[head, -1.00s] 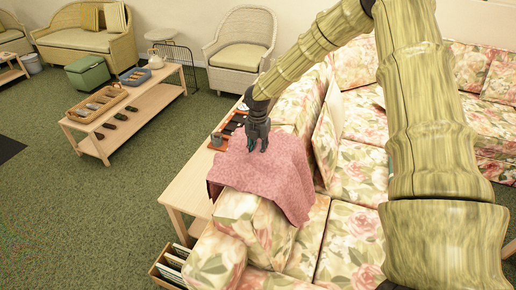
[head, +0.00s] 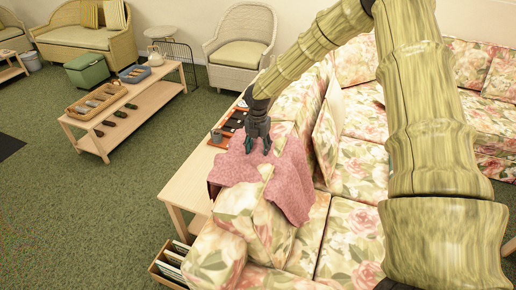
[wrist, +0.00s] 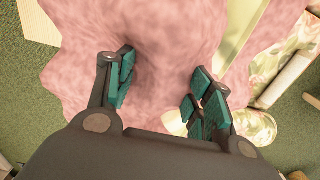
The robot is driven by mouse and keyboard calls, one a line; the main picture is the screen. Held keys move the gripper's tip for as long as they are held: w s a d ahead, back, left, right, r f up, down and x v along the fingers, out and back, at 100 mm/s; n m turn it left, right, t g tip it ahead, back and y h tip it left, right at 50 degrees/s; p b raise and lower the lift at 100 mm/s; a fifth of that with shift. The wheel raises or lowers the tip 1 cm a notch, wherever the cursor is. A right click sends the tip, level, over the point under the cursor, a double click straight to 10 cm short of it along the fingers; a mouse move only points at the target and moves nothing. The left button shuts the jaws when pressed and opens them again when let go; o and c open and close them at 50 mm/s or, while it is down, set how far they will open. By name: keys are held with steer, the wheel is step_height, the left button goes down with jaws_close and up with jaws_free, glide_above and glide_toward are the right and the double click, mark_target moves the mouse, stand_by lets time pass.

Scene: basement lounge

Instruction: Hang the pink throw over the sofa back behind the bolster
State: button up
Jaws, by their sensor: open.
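The pink throw (head: 236,168) lies draped over the floral sofa back (head: 232,213). One side hangs toward the wooden table, the other (head: 292,185) down the seat side. A strip of floral fabric shows between its two parts near the top. My gripper (head: 257,149) is open just above the throw's far part. In the wrist view my gripper (wrist: 160,88) has its teal-padded fingers spread, with the throw (wrist: 150,45) bunched beneath and between them; touching cannot be told. A floral cushion, perhaps the bolster (head: 268,225), stands against the back, partly under the throw.
A wooden table (head: 185,190) stands behind the sofa, with a reddish tray (head: 217,139) and small items near the throw. A box of flat items (head: 170,262) sits by the sofa's near end. A low table (head: 148,96) stands farther left.

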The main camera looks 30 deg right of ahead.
steer(key=shift+r, duration=0.1)
step_height(320, 180, up, 12)
stand_by(0.5)
stand_by(0.5)
